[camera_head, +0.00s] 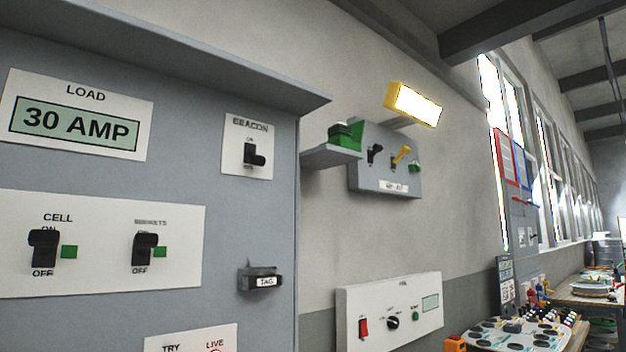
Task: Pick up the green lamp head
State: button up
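A green block-shaped object with a dark top, which looks like the green lamp head (345,135), sits on a small grey shelf (328,156) at mid-height. The shelf juts out to the left of a grey wall-mounted switch box (400,180). I cannot tell whether the green object is fixed to the shelf or loose on it. My gripper is not in view.
A grey panel (225,215) with black switches and a "30 AMP" label fills the left. A lit yellow lamp (413,104) is above the switch box. A white control box (390,310) is below. A cluttered bench (590,297) stands far right.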

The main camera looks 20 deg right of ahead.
aim_at(339, 129)
jog(key=u, duration=0.3)
jog(key=l+u, duration=0.35)
jog(key=i+l+u, duration=0.1)
jog(key=u, duration=0.2)
jog(key=l+u, duration=0.35)
